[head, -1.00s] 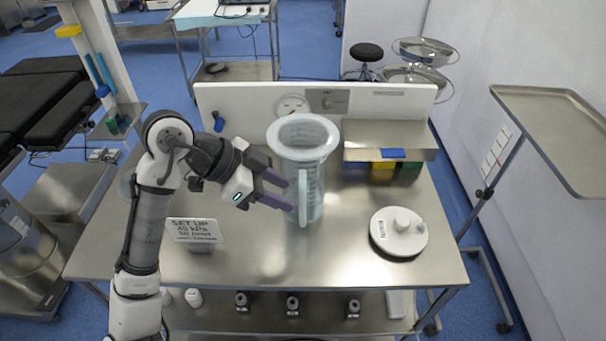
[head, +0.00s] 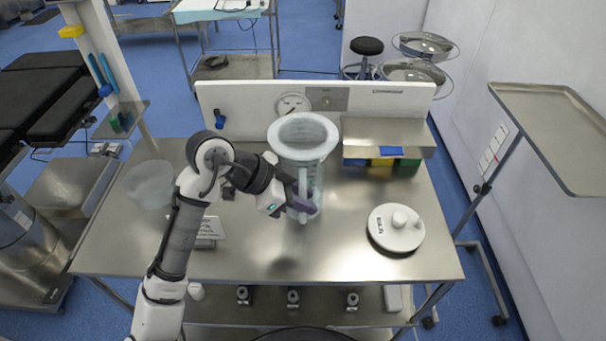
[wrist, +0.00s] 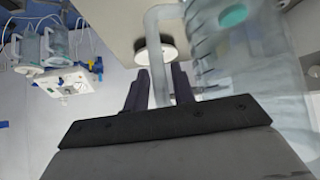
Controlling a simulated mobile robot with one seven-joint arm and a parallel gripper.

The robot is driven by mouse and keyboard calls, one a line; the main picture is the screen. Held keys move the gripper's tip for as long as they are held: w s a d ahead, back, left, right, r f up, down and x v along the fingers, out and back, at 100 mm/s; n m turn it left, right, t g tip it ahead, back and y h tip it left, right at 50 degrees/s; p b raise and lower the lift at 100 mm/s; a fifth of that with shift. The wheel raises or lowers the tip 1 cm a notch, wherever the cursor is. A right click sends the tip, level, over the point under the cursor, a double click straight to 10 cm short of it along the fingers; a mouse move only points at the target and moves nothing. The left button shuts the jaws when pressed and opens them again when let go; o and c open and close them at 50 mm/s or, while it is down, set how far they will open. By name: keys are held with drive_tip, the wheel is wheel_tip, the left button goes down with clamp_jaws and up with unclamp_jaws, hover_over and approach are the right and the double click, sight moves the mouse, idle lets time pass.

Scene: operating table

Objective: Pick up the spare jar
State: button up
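A tall, clear, bluish jar (head: 304,165) with a wide rim and a side handle stands upright on the steel table; I take it as the spare jar. Its body fills the right of the wrist view (wrist: 235,60), and its pale handle (wrist: 158,25) runs down the middle. My gripper (head: 303,205) is at the handle, low on the jar's near side. In the wrist view its two dark fingers (wrist: 160,85) stand apart with the handle between them. Whether they touch it is hard to see.
A white round lid (head: 396,228) lies to the right on the table (head: 330,255). A clear vessel (head: 150,185) is at the left edge. A steel shelf (head: 388,135) with coloured blocks is at back right.

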clamp_jaws()
drive_tip(key=shift+r, duration=0.15)
